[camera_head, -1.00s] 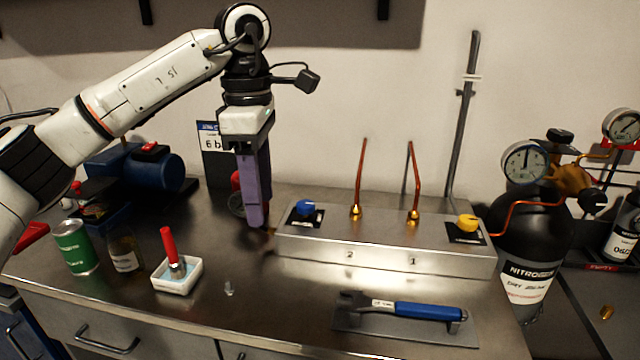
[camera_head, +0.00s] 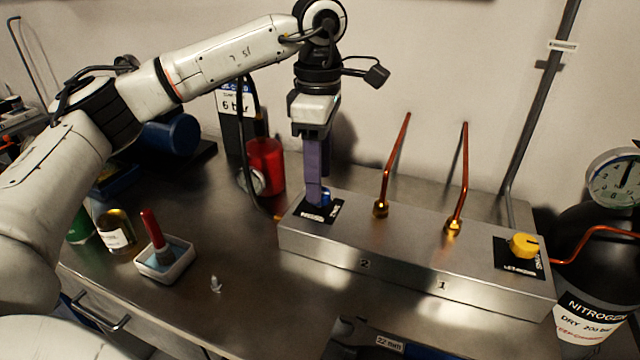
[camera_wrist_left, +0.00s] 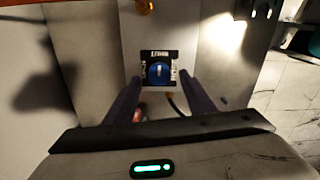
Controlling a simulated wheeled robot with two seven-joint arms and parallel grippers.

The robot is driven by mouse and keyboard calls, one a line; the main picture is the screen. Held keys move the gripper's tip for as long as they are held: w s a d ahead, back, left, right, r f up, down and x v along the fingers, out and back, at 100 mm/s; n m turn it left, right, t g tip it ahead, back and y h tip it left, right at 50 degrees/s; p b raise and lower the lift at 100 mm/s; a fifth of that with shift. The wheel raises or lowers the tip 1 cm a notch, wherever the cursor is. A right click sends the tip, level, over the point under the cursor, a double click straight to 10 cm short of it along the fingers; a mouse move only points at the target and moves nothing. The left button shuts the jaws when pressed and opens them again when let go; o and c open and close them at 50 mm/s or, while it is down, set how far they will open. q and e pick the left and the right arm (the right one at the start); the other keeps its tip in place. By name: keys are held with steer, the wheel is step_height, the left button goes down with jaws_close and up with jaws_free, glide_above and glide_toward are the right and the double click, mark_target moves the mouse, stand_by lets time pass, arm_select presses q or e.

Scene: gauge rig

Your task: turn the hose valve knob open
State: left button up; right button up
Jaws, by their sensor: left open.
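The blue knob (camera_head: 326,196) sits on a black label plate on top of the left end of the metal manifold block (camera_head: 400,262). In the left wrist view the blue knob (camera_wrist_left: 158,73) is round, with a pale line across it. My left gripper (camera_head: 314,200) points down over the knob and partly hides it in the head view. In the wrist view its two purple fingers (camera_wrist_left: 160,80) are apart, one on each side of the knob's plate. I cannot tell whether they touch the knob. My right gripper is not in view.
A yellow knob (camera_head: 523,246) sits at the block's right end, with two upright copper tubes (camera_head: 394,165) between. A red canister (camera_head: 265,164) stands behind left. A white dish (camera_head: 165,260) with a red-handled brush is in front left. A black nitrogen cylinder (camera_head: 592,270) stands right.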

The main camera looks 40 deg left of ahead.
mark_target(325, 200)
arm_select(q)
step_height(325, 200, down, 2)
steer(key=shift+f, duration=0.3)
steer(key=shift+w+f, duration=0.1)
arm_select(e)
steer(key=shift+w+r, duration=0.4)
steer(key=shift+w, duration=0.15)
arm_select(q)
steer(key=c, duration=1.1)
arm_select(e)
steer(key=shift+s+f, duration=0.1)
